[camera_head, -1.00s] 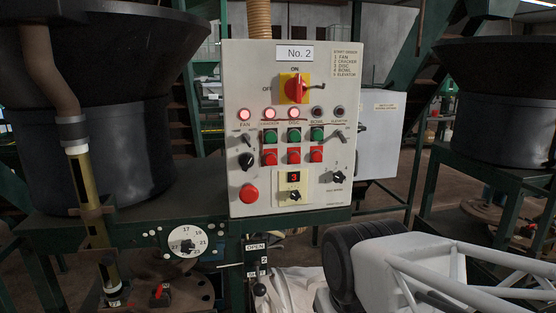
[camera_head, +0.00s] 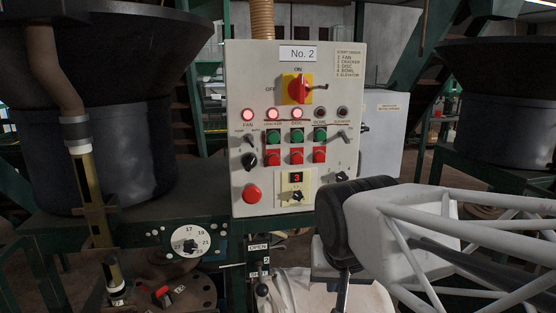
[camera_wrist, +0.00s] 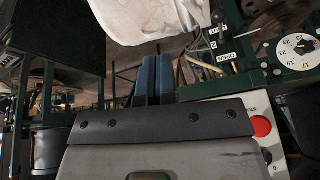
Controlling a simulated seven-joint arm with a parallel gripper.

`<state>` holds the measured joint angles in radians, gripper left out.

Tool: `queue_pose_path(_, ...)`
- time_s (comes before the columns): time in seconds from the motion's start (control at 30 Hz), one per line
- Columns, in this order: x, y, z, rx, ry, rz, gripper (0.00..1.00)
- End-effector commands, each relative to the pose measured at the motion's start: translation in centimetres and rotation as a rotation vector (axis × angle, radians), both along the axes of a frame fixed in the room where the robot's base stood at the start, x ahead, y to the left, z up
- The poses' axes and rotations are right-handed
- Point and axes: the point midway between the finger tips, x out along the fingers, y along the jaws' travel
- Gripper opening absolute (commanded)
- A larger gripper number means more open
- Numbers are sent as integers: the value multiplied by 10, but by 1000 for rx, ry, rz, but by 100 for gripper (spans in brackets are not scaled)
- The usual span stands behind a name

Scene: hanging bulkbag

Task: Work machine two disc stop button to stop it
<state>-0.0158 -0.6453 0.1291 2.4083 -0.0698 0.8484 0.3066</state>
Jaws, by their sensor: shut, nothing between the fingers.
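The No. 2 control panel (camera_head: 240,90) stands upright in the middle of the head view. Its disc stop button (camera_head: 297,157) is the middle of three red buttons, below the green disc start button (camera_head: 297,135). The disc lamp (camera_head: 297,113) glows red. My gripper (camera_wrist: 155,78) shows in the wrist view as two blue fingers, shut with nothing between them. They are below and right of the panel's button rows, apart from the disc stop button. The wrist view shows the panel's corner (camera_wrist: 255,103) but not that button. My arm hides the panel's lower right corner.
A red mushroom button (camera_head: 252,194), a red rotary switch (camera_head: 297,89) and a display (camera_head: 296,178) share the panel. A numbered dial (camera_head: 190,241) and a lever labelled OPEN (camera_head: 262,289) sit below. A white bag (camera_head: 300,285) hangs beneath. The space before the buttons is clear.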

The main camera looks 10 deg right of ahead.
Motion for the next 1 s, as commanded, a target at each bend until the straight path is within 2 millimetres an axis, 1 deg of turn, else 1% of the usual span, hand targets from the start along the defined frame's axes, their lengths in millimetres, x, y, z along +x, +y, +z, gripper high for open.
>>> queue_pose_path(0.03, 10, 1, 13, 11, -35, -34, 0)
queue_pose_path(0.3, 58, 6, 78, 108, -222, -239, 0)
queue_pose_path(0.5, 83, 9, 117, 187, -330, -346, 0)
queue_pose_path(0.6, 90, 11, 129, 214, -361, -378, 0)
queue_pose_path(0.7, 94, 12, 137, 232, -382, -397, 0)
queue_pose_path(0.8, 96, 12, 141, 242, -392, -406, 0)
queue_pose_path(1.0, 96, 12, 141, 242, -392, -408, 0)
